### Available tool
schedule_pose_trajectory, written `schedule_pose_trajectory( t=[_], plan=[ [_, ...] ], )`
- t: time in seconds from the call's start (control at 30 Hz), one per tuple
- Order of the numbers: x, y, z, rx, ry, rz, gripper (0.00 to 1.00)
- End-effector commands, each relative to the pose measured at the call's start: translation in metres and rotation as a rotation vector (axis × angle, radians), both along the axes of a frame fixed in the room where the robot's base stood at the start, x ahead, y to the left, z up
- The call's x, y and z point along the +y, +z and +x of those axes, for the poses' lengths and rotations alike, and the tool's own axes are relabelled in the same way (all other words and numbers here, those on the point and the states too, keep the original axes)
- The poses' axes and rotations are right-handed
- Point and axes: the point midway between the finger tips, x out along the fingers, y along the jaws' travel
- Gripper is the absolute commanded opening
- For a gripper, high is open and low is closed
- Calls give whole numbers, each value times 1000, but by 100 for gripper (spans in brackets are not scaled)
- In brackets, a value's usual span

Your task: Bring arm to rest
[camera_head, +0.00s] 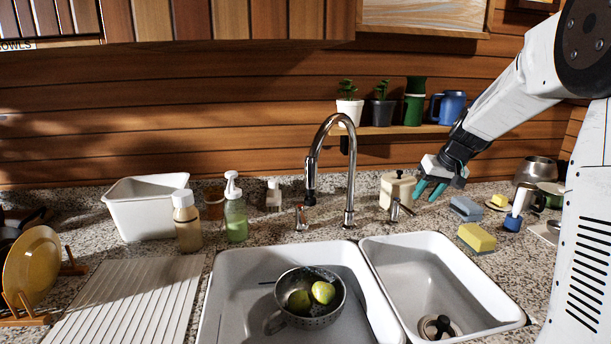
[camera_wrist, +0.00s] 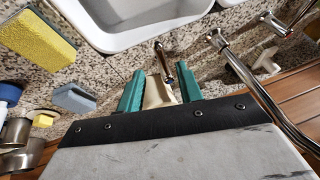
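My gripper (camera_head: 431,192) hangs over the counter behind the right sink basin, with its teal fingers pointing down. In the wrist view the fingers (camera_wrist: 160,90) are spread apart. A beige lidded container (camera_head: 397,190) stands just left of the fingers in the head view. It shows between the fingers in the wrist view (camera_wrist: 158,93), but the head view shows no grip on it. My arm reaches in from the upper right.
The faucet (camera_head: 350,165) rises left of my gripper. A yellow sponge (camera_head: 477,238) and a blue-grey sponge (camera_head: 465,208) lie to the right. A shelf (camera_head: 395,130) with plants and mugs is behind. A colander (camera_head: 310,297) with green fruit sits in the left basin; the right basin (camera_head: 425,275) looks clear.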

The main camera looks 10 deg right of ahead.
Motion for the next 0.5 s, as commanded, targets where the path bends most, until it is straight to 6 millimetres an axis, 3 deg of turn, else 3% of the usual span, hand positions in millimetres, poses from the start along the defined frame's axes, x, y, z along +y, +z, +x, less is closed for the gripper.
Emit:
schedule_pose_trajectory(
  t=[0.17, 0.27, 0.5],
  plan=[
    [7, -14, -17, 78, -55, 50, 36],
    [23, -24, -50, 168, -86, 79, 36],
    [95, -9, -143, 330, -89, 67, 36]
  ],
)
